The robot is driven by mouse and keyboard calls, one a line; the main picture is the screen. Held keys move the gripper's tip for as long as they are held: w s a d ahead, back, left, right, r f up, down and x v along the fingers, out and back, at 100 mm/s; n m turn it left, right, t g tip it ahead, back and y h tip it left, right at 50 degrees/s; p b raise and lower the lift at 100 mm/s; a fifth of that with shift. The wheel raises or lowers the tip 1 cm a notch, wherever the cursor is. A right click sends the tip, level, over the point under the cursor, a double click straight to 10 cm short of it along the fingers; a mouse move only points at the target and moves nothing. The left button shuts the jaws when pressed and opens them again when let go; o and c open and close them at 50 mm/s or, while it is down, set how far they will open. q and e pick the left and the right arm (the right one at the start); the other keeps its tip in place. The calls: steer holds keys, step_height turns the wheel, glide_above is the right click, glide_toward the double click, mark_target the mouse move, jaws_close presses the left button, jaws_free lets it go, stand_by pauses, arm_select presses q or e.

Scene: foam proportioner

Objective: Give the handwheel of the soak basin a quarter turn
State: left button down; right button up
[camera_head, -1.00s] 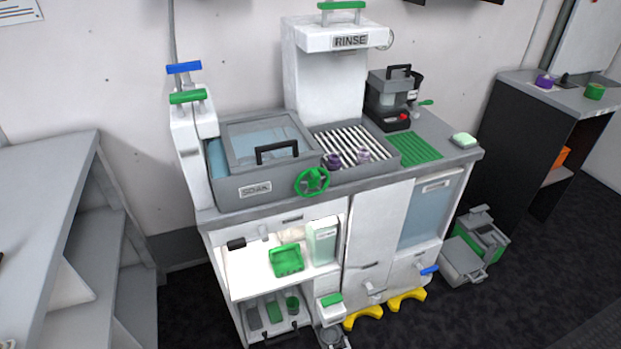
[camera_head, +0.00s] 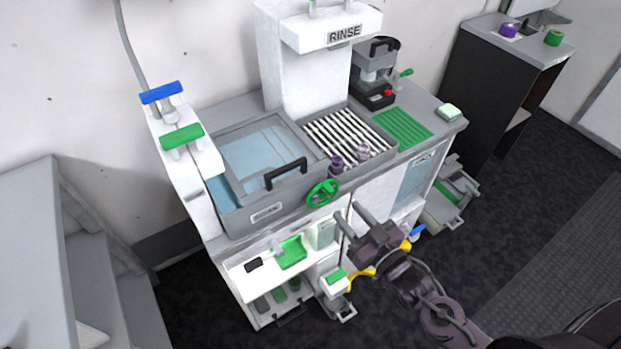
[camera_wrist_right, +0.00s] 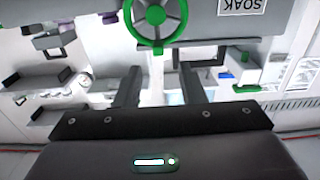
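The green handwheel (camera_head: 322,192) sits on the front of the grey soak basin (camera_head: 262,213), at its right end. In the right wrist view the handwheel (camera_wrist_right: 156,18) is at the top middle, with the upside-down SOAK label (camera_wrist_right: 241,6) to its right. My right gripper (camera_head: 348,213) is open and empty, below and to the right of the handwheel in the head view. Its two fingers (camera_wrist_right: 160,82) are spread apart in the wrist view, with the wheel beyond them and apart from them. My left gripper is not in view.
The basin has a clear lid with a black handle (camera_head: 286,173). Two small purple items (camera_head: 349,157) stand by the striped rack (camera_head: 345,135), close to the wheel. An open lit shelf with a green tray (camera_head: 291,252) lies below. Dark floor at right is free.

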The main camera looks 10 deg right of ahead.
mark_target(333, 193)
steer(key=p+x, duration=0.1)
steer(key=x, duration=0.5)
steer(key=shift+w+r+p, duration=0.1)
steer(key=shift+w+p, duration=0.15)
steer(key=shift+p, duration=0.1)
steer(key=shift+w, duration=0.35)
jaws_close()
